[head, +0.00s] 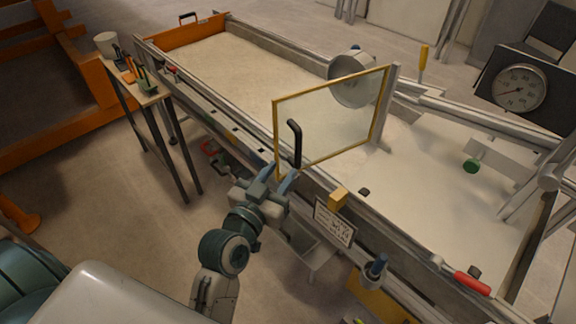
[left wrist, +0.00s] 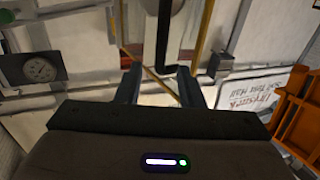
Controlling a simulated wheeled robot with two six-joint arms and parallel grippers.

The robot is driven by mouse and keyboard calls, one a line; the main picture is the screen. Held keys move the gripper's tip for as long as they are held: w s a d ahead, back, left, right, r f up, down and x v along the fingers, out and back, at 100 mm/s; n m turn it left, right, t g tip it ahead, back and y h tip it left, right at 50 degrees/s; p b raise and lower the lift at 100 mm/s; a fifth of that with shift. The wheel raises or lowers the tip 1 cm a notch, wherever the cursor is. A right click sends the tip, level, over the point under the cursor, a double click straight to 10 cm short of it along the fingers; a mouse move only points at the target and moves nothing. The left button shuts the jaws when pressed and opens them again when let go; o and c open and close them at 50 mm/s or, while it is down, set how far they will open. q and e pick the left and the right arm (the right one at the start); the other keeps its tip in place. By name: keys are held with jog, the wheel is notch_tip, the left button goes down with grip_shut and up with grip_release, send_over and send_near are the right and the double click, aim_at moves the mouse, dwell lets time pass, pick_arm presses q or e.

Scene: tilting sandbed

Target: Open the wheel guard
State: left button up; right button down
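The wheel guard (head: 330,118) is a clear panel in a thin yellow frame, standing upright over the sandbed. A grey post stands at its right edge. Its black bent handle (head: 295,145) is at the panel's lower left; it also shows in the left wrist view (left wrist: 164,40). A grey wheel (head: 352,82) is partly behind the panel. My left gripper (head: 279,176) is open just below the handle's lower end. In the left wrist view its fingers (left wrist: 160,84) are apart, with the handle ahead between them, not gripped. My right gripper is out of view.
The long sandbed's front rail (head: 325,190) runs beside my left gripper, with a yellow block (head: 339,198) and a label plate (head: 334,222) to the right. A red-handled lever (head: 472,283) is at the front right. A tool stand (head: 145,92) is at left.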

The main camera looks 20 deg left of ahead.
pick_arm(q)
jog(key=shift+s, duration=0.4)
